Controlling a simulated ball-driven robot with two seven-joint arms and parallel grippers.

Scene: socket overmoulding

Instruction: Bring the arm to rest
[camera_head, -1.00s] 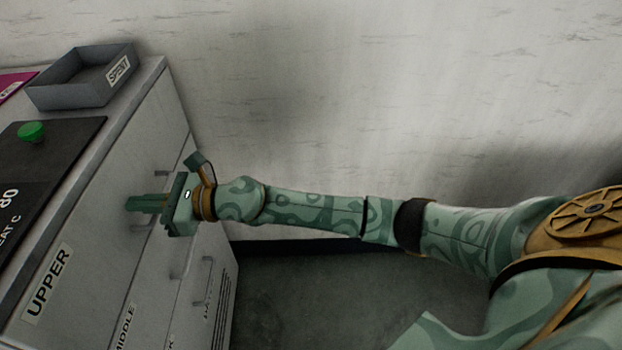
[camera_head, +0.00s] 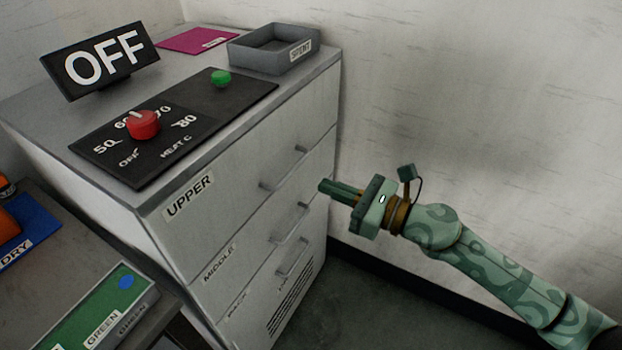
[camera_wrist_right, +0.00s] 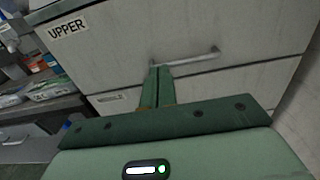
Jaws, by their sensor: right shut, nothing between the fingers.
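My right gripper (camera_head: 322,187) is shut and empty, in front of the drawer cabinet (camera_head: 330,130) at its right side in the head view. In the right wrist view the shut fingers (camera_wrist_right: 157,68) point at the cabinet front, close to a drawer handle (camera_wrist_right: 190,58) in the picture; I cannot tell whether they touch it. The upper drawer (camera_head: 240,170), the middle drawer (camera_head: 255,228) and the drawer below look shut. My left gripper is not in view.
On the cabinet top are a grey tray (camera_head: 262,62) labelled SPENT, a magenta sheet (camera_head: 196,39), an OFF sign (camera_head: 100,60) and a black panel with a red knob (camera_head: 143,125) and a green button (camera_head: 221,77). A bench with a green-labelled box (camera_head: 95,312) stands at lower left. Floor at right is clear.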

